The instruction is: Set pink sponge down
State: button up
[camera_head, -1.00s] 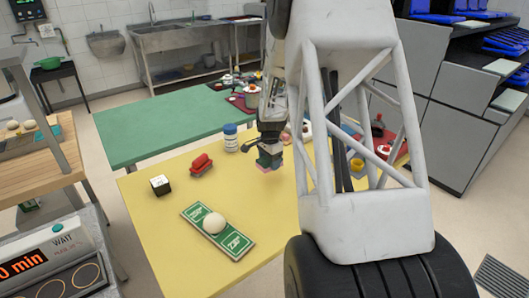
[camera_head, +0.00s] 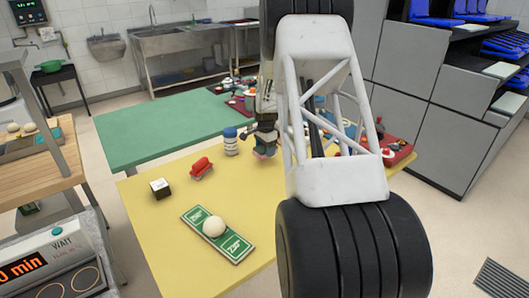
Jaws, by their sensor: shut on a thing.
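My gripper (camera_head: 265,147) points down over the far part of the yellow table (camera_head: 165,225). It is shut on the pink sponge (camera_head: 262,156), of which only a small pink edge shows below the fingers. The sponge is close to the table top, but I cannot tell whether it touches it. My arm hides the table to the right of the gripper.
A blue-and-white jar (camera_head: 230,141) stands just left of my gripper. A red object (camera_head: 201,167), a dark-and-white cube (camera_head: 160,187) and a green board (camera_head: 240,247) with a white ball (camera_head: 214,226) lie nearer. A red tray (camera_head: 402,150) with items is at right.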

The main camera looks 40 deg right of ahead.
aim_at(265, 151)
jog(key=shift+w+d+f, duration=0.1)
jog(key=shift+w+d, duration=0.35)
jog(key=shift+w, duration=0.3)
jog(key=shift+w+d+f, duration=0.1)
jog(key=shift+w+d, duration=0.3)
jog(key=shift+w, duration=0.3)
jog(key=shift+f, duration=1.7)
jog(key=shift+f, duration=0.1)
jog(key=o, duration=0.9)
notch_tip(265, 151, up, 12)
jog(key=shift+r, duration=0.1)
